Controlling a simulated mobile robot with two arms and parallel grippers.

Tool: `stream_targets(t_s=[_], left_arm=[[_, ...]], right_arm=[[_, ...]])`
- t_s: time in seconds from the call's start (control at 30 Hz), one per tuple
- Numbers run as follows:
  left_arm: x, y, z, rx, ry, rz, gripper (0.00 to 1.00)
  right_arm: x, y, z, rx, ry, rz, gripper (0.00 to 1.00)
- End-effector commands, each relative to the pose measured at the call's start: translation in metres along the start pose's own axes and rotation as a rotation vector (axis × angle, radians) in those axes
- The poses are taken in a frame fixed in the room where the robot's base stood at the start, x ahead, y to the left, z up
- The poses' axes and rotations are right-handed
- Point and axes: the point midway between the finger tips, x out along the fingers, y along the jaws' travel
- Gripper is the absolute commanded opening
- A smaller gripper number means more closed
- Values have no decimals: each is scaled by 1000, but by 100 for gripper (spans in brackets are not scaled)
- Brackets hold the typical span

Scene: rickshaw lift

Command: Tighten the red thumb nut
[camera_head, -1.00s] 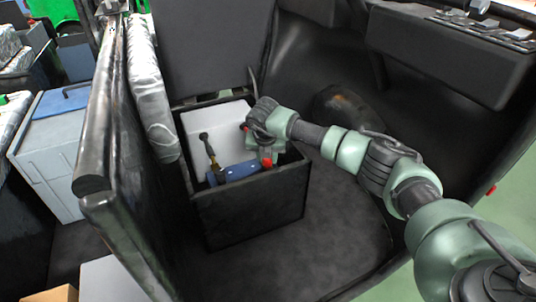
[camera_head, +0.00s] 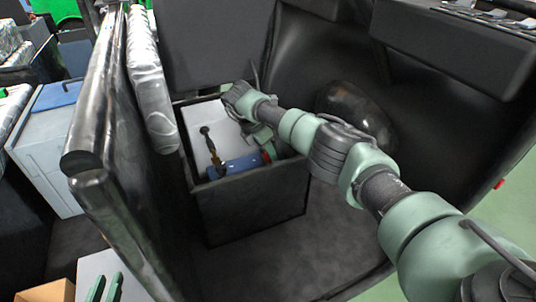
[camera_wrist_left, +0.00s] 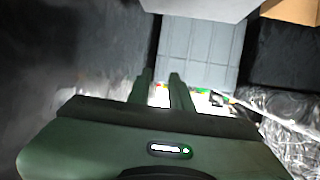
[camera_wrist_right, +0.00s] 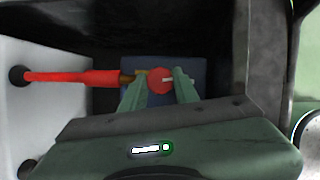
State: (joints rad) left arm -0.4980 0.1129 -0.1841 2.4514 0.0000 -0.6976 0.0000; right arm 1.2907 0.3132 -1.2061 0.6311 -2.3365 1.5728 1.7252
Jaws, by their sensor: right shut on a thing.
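The red thumb nut (camera_wrist_right: 160,80) sits between the fingertips of my right gripper (camera_wrist_right: 160,87) in the right wrist view, over a blue part (camera_wrist_right: 192,72). The right fingers are shut on it. In the head view my right gripper (camera_head: 266,143) reaches into the black box (camera_head: 250,205), and a bit of red shows beside it. The blue part (camera_head: 243,164) lies there too. A red cable end with a brass tip (camera_wrist_right: 85,78) reaches the nut from the left. My left gripper (camera_head: 104,288) is open and empty at the lower left; its parted fingers show in the left wrist view (camera_wrist_left: 161,85).
A white block (camera_head: 205,120) fills the back of the box, with a black-handled cable end (camera_head: 208,142) beside it. The raised black lid stands behind. A black panel edge and a silvery padded piece (camera_head: 150,85) border the left. Dark floor is clear before the box.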

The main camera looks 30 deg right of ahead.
Motion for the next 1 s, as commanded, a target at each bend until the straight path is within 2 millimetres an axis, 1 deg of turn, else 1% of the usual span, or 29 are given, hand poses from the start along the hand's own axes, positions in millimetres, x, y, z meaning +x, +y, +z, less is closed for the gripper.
stream_targets(t_s=[0.07,0.2,0.3,0.4,0.5,0.63,0.77,1.0], left_arm=[[4,3,-20,-1,119,7,21],[0,9,-59,-4,319,20,21],[-7,12,-82,-6,441,26,21],[-15,14,-100,-8,539,32,21],[-22,15,-112,-11,609,36,21],[-28,16,-121,-13,666,39,21],[-31,17,-125,-13,689,40,21],[-31,17,-126,-13,691,40,21]], right_arm=[[2,1,-1,39,-2,-14,0],[2,2,0,98,-2,-37,0],[1,2,0,131,-1,-50,0],[1,2,0,156,-1,-61,0],[0,2,0,175,-1,-69,0],[0,2,1,188,-2,-75,0],[-1,2,1,195,-2,-77,0],[-1,2,1,196,-1,-77,0]])
